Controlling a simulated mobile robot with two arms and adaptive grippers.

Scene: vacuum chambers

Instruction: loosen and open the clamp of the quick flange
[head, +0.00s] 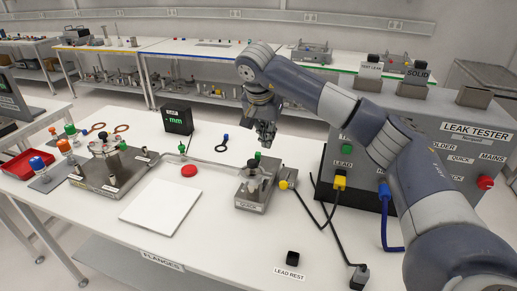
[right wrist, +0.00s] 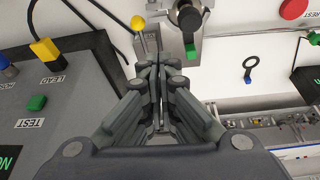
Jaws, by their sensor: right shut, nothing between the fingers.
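The quick flange (head: 254,180) stands on a metal block labelled QUICK (head: 249,206) at the middle of the table. Its clamp is around the round part, with a green-tipped piece (head: 257,156); the green tip shows in the right wrist view (right wrist: 191,51). I cannot tell how tight the clamp is. My right gripper (head: 267,142) is above and just behind the flange, pointing down, shut and empty. In the right wrist view, its fingertips (right wrist: 160,62) are together, apart from the clamp. My left gripper is not in view.
A yellow-knobbed fitting (head: 284,185) sits right of the block. The leak tester (head: 440,140) with cables stands at the right. A white pad (head: 160,207), a red button (head: 189,171) and a larger flange fixture (head: 110,172) are to the left.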

